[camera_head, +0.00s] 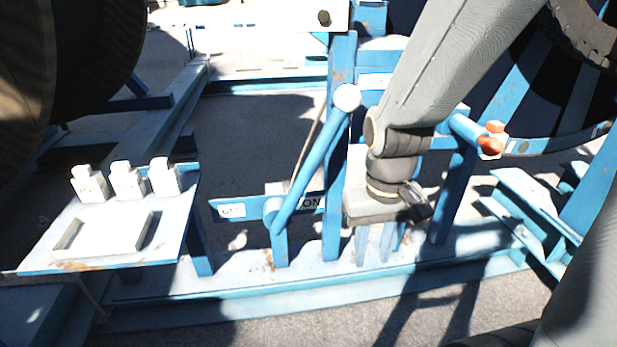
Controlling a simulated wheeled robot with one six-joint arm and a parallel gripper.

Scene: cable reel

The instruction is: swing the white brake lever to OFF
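The brake lever is a blue bar (312,160) with a round white knob (347,97) at its top end. It rises from a pivot (272,212) on a blue bracket and leans up to the right, on the side of the ON label (311,202). A second white label (232,210), too small to read surely, is on the bracket's left end. My gripper (385,210) hangs right of the lever, lower than the knob and apart from it. Its fingers cannot be told clearly from the pale blue parts below.
A blue upright post (340,190) stands just behind the lever. A shelf (90,225) with several white blocks is at left. An orange-tipped blue bar (492,140) sticks out right of my arm. A dark reel (70,60) fills the upper left. Open space lies left of the knob.

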